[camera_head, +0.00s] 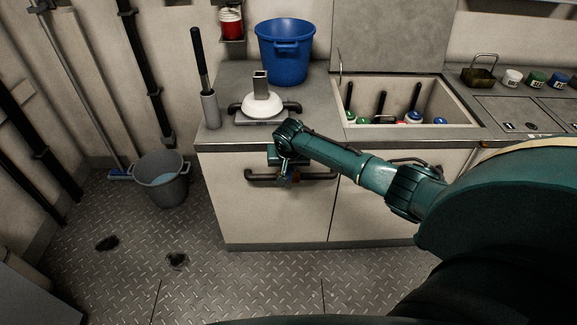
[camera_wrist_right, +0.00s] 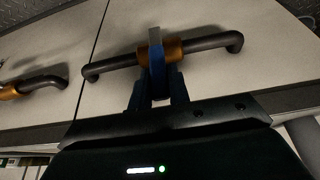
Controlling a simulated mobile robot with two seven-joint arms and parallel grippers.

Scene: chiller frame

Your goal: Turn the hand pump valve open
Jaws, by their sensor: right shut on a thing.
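My right gripper (camera_head: 287,172) is at the front of the left cabinet door, shut on a dark bar handle (camera_head: 262,177). In the right wrist view the blue fingers of the gripper (camera_wrist_right: 157,62) close around the orange collar at the middle of this handle (camera_wrist_right: 210,43). A grey upright cylinder with a black handle (camera_head: 209,105), perhaps the hand pump, stands at the counter's left end. A white dome with a grey block on top (camera_head: 262,104) sits beside it. I cannot tell which part is the valve. My left gripper is not in view.
A blue bucket (camera_head: 286,55) stands at the back of the counter. Right of it is an open sink (camera_head: 440,100) holding several bottles or tools. A second handle (camera_wrist_right: 40,82) is on the neighbouring door. A grey bucket (camera_head: 160,180) stands on the floor at left. The floor in front is mostly clear.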

